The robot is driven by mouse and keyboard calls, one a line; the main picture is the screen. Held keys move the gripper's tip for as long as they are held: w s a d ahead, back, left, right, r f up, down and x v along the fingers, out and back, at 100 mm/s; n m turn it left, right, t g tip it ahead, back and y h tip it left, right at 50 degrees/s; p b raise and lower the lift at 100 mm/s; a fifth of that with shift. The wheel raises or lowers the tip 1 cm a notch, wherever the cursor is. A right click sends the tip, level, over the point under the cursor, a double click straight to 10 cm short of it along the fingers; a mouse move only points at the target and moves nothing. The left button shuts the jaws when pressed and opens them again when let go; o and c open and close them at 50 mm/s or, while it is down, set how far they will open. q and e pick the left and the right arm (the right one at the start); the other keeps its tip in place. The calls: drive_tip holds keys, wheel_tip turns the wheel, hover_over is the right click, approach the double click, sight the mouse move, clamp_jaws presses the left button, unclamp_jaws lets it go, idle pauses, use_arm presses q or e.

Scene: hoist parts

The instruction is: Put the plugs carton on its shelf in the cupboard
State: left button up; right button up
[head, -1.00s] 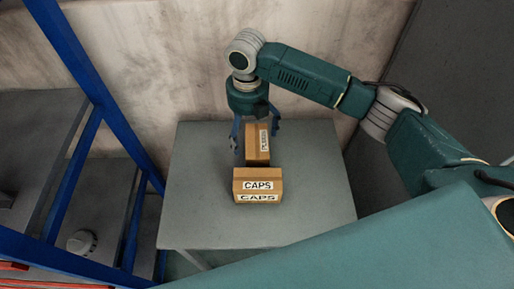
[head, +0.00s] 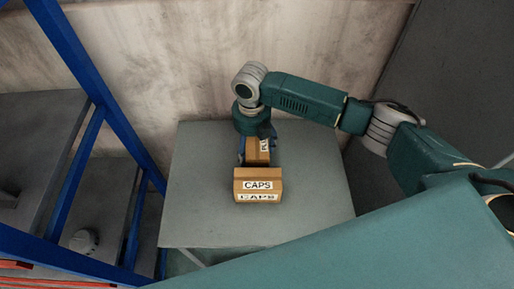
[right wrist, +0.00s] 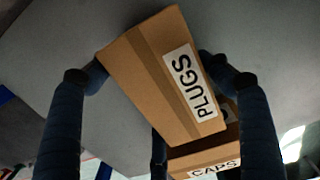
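The plugs carton (head: 258,157) is a brown box on the grey table, behind the caps carton (head: 258,186). My right gripper (head: 257,146) is over it from above, and partly hides it. In the right wrist view, the plugs carton (right wrist: 165,80) with its PLUGS label lies between the two blue fingers of the right gripper (right wrist: 152,70), one on each side. The fingers are apart and their tips are close to the carton's sides; I see no clear grip on it. My left gripper is not in view. No cupboard is clearly recognisable.
The caps carton stands directly in front of the plugs carton, very close to it. The grey table (head: 205,200) is bare on both sides. A blue-framed rack (head: 102,95) with grey shelves stands at the left. A stained wall is behind the table.

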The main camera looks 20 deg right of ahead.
drive_tip(key=c, duration=1)
wheel_tip(320, 180, up, 20)
drive_tip(key=b, duration=0.1)
drive_tip(key=s+d+m, duration=0.2)
drive_tip(key=s+m, duration=0.1)
drive_tip(key=m, duration=1.3)
drive_tip(key=s+d+r+m, duration=0.1)
drive_tip(key=s+d+m, duration=0.2)
drive_tip(key=m, duration=1.3)
drive_tip(key=shift+s+r+m, duration=0.3)
drive_tip(key=shift+s+m, duration=0.1)
drive_tip(key=shift+s, duration=0.4)
